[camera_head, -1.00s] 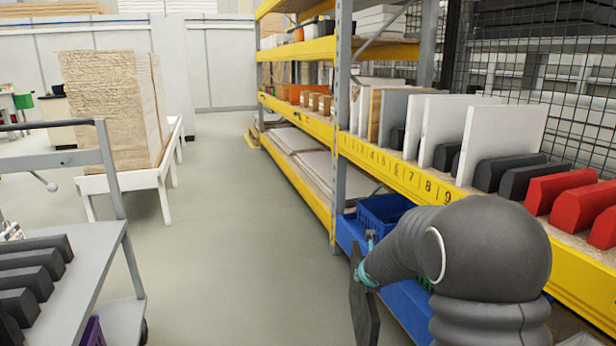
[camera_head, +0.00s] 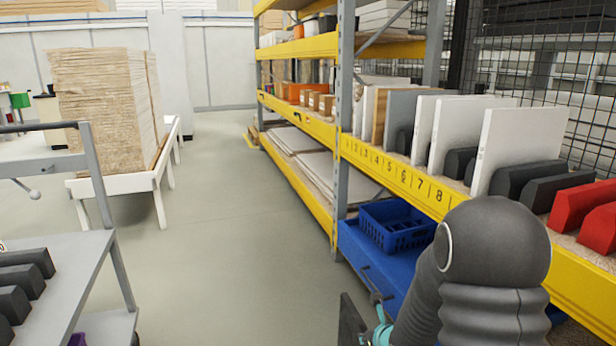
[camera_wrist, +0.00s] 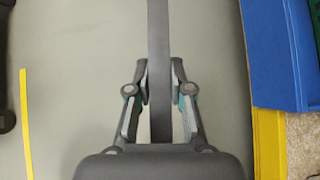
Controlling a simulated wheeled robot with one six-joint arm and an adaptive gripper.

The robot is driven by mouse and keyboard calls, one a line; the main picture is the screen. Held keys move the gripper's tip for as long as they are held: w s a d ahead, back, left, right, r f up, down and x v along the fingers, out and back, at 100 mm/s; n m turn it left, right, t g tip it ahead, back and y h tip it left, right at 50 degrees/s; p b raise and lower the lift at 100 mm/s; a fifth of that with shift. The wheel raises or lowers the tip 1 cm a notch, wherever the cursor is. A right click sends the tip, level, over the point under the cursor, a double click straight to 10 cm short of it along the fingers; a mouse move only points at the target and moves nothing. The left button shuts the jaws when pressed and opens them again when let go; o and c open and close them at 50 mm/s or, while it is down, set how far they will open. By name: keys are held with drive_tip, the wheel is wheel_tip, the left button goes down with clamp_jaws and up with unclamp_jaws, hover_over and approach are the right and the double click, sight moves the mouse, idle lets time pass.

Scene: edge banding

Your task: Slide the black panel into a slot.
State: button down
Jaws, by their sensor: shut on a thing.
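My gripper (camera_wrist: 159,92) is shut on the black panel (camera_wrist: 159,35), which shows edge-on as a dark strip between the two fingers in the wrist view. In the head view the panel (camera_head: 350,322) hangs upright at the bottom, left of my arm, over the aisle floor and low beside the rack. The slots lie between black and red blocks on the numbered yellow shelf (camera_head: 397,172) at right. White, grey and brown panels stand in several of them. Gaps by the black blocks (camera_head: 528,175) and red blocks (camera_head: 583,203) look empty. My arm hides part of the shelf front.
A blue bin (camera_head: 396,226) sits on a blue lower shelf close to my arm. A grey cart (camera_head: 75,285) with black blocks stands at left. A white table (camera_head: 115,186) bears a stack of boards. The aisle floor (camera_head: 235,230) between is clear.

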drive_tip(key=shift+s+f, duration=0.25)
drive_tip(key=shift+s, duration=0.25)
drive_tip(key=shift+s+f, duration=0.2)
drive_tip(key=shift+s, duration=0.25)
drive_tip(key=shift+f, duration=0.1)
drive_tip(key=r, duration=0.3)
drive_tip(key=w+r, duration=0.1)
drive_tip(key=r, duration=0.1)
drive_tip(key=w+r, duration=0.1)
drive_tip(key=r, duration=0.2)
drive_tip(key=shift+w+r, duration=0.25)
drive_tip(key=shift+r, duration=0.05)
drive_tip(key=shift+w+r, duration=0.2)
drive_tip(key=shift+r, duration=0.9)
